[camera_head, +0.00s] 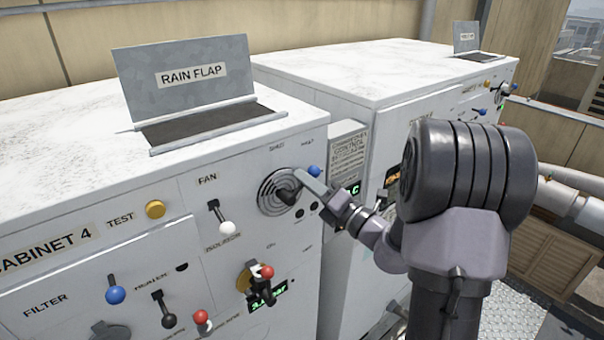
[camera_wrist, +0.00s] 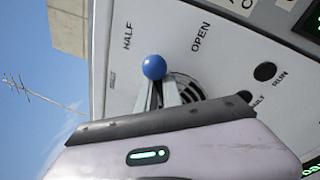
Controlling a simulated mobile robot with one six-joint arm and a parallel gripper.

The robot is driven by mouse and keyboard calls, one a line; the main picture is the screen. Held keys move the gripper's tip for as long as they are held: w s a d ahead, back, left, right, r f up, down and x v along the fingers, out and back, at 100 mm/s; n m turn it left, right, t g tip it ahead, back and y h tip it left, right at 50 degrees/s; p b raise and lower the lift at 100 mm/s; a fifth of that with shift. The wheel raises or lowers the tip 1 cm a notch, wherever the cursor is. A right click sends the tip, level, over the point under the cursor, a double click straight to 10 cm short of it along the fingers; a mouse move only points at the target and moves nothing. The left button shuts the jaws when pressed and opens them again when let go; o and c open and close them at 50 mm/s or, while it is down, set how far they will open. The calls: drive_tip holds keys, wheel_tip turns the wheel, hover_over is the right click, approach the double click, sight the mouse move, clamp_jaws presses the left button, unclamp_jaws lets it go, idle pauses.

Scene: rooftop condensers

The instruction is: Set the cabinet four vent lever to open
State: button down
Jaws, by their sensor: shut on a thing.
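The cabinet four vent lever has a blue ball knob (camera_head: 314,171) and sits by a round grille (camera_head: 272,188) on the right of the white Cabinet 4 front (camera_head: 180,212). My gripper (camera_head: 308,187) reaches in from the right and is shut on the lever, just below the ball. In the wrist view, the blue ball (camera_wrist: 154,67) stands just beyond my fingertips (camera_wrist: 165,92). There it shows between the printed words HALF and OPEN; I cannot tell its exact setting. The gripper hides most of the lever shaft and part of the grille.
A fan lever (camera_head: 222,220) with a white ball, a yellow test button (camera_head: 155,209) and a red-ball lever (camera_head: 264,275) with a green display are nearby. A raised rain flap (camera_head: 192,78) stands on top. A second cabinet (camera_head: 360,72) is to the right.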

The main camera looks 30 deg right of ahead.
drive_tip(key=shift+d+f+m+t+h+p, duration=0.15)
drive_tip(key=shift+d+m+p, duration=0.1)
drive_tip(key=shift+m, duration=0.45)
drive_tip(key=shift+d+f+m+t+h+p, duration=0.15)
drive_tip(key=shift+m+p, duration=0.05)
drive_tip(key=shift+m, duration=0.5)
drive_tip(key=shift+f, duration=0.1)
drive_tip(key=c, duration=1.6)
unclamp_jaws()
drive_tip(key=shift+o, duration=1)
drive_tip(key=shift+d, duration=0.1)
drive_tip(key=b+v, duration=0.6)
drive_tip(key=v, duration=1.1)
drive_tip(key=shift+d, duration=0.15)
drive_tip(key=shift+s+f, duration=0.1)
drive_tip(key=shift+s, duration=0.05)
